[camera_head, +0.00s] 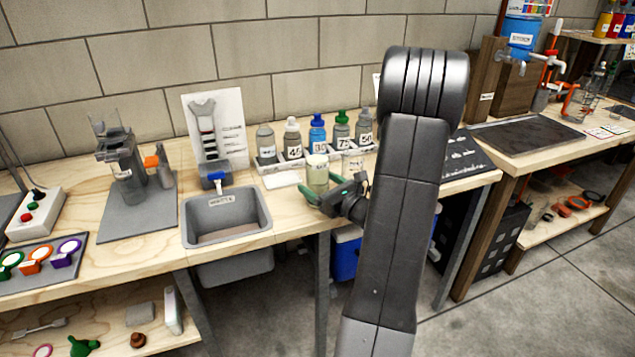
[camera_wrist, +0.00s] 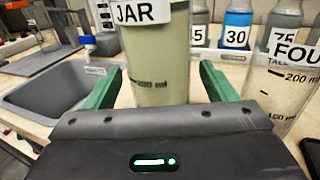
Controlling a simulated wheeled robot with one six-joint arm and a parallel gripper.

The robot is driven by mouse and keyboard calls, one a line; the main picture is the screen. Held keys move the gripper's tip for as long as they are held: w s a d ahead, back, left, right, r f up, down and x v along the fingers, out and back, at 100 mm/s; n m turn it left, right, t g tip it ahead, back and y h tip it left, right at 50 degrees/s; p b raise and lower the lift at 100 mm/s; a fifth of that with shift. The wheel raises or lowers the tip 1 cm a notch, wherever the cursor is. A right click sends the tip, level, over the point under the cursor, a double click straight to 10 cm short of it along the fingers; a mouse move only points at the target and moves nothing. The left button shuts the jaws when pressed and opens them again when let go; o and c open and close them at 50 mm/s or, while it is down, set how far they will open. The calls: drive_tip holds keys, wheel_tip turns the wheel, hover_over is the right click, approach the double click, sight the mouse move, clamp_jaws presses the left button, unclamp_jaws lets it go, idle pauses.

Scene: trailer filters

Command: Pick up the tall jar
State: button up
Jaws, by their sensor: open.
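A jar (camera_head: 317,174) with pale green contents stands upright near the bench's front edge. In the wrist view the same jar (camera_wrist: 155,60) has a label reading "JAR"; its top is cut off. My gripper (camera_head: 318,180) is open, with its green fingers on either side of this jar. In the wrist view my gripper (camera_wrist: 161,76) shows gaps between fingers and jar. A second clear vessel (camera_wrist: 283,92) with a label partly reading "TALL" and "FOU" and a 200 ml mark stands to the right.
A row of labelled bottles (camera_head: 317,134) stands behind the jar. A grey sink (camera_head: 226,216) lies to its left, with a blue-tapped container (camera_head: 216,176) behind. A dark tray (camera_head: 525,137) lies on the right bench. My arm blocks the middle right.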

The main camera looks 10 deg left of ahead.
drive_tip(key=shift+w+a, duration=0.35)
drive_tip(key=shift+a, duration=0.2)
drive_tip(key=c, duration=1.4)
drive_tip(key=shift+o, duration=0.2)
drive_tip(key=shift+r, duration=0.1)
wheel_tip(320, 180, up, 10)
drive_tip(key=p, duration=0.1)
drive_tip(key=shift+p, duration=0.3)
